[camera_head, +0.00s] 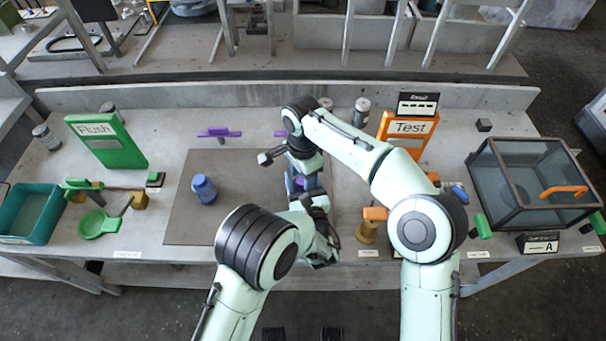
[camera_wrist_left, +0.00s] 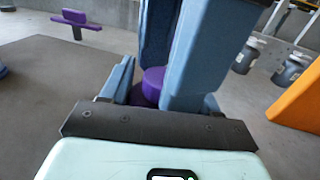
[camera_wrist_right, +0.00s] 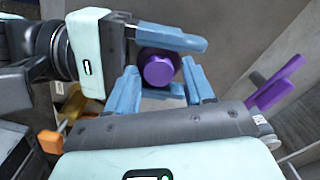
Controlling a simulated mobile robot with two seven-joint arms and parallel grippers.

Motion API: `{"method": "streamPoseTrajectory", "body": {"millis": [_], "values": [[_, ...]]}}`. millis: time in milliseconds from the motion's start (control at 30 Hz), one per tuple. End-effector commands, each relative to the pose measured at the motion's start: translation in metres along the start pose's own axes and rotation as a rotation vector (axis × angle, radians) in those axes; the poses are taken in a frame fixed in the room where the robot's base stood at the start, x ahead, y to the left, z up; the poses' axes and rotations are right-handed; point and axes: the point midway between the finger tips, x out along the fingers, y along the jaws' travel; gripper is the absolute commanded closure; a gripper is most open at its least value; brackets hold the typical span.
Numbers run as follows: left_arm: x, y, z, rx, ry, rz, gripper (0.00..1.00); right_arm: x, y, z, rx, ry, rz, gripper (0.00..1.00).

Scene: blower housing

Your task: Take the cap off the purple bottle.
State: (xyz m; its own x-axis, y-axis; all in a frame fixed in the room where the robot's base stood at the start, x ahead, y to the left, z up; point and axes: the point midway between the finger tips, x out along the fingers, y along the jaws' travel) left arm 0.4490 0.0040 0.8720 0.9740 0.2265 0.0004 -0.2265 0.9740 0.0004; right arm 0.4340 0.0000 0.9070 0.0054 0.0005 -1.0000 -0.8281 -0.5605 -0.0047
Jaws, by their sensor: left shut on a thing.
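The purple bottle (camera_head: 299,183) stands upright over the dark mat, mostly hidden by my grippers in the head view. Its round purple cap (camera_wrist_right: 159,71) faces up towards my right wrist camera and also shows in the left wrist view (camera_wrist_left: 153,80). My left gripper (camera_head: 307,194) comes in from the side and is shut on the bottle's body below the cap. My right gripper (camera_head: 302,170) is above the bottle, pointing down. Its two blue fingers stand apart on either side of the cap, with gaps to it. Whether the bottle touches the mat is hidden.
A blue bottle (camera_head: 203,189) stands on the grey mat (camera_head: 190,232) to the left. Purple T-shaped handles (camera_head: 219,132) stand behind. A green "Flush" sign (camera_head: 104,141), an orange "Test" sign (camera_head: 408,128), a teal bin (camera_head: 52,222) and a glass box (camera_head: 500,190) are farther out.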

Motion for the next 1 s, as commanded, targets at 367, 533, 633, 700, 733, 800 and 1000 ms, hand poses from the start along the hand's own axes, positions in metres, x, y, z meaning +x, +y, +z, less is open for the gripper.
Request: {"method": "streamPoseTrajectory", "body": {"millis": [367, 533, 633, 700, 733, 800, 1000], "values": [[0.0, 0.0, -0.001, 0.0, 0.003, -0.001, 1.0, -0.006, 0.0, 0.001, 0.001, 0.0, 0.002, 0.41], [0.0, 0.0, -0.001, 0.0, 0.003, -0.001, 1.0, -0.03, 0.0, 0.001, 0.001, 0.0, -0.001, 0.41], [0.0, 0.0, -0.001, 0.0, 0.003, -0.001, 1.0, -0.04, 0.0, 0.0, 0.002, 0.001, 0.001, 0.41], [0.0, 0.0, -0.001, 0.0, 0.002, 0.0, 1.0, -0.044, 0.001, 0.0, 0.0, 0.0, 0.003, 0.41], [0.0, 0.0, -0.001, 0.0, 0.002, 0.0, 1.0, -0.045, 0.001, 0.0, 0.001, 0.0, 0.004, 0.5], [0.0, 0.0, -0.001, 0.0, 0.002, 0.0, 1.0, -0.047, 0.001, 0.0, 0.017, 0.0, 0.003, 0.55], [0.0, 0.0, -0.001, 0.0, 0.002, 0.0, 1.0, -0.061, 0.0, 0.0, 0.254, 0.001, 0.003, 0.55]]}}
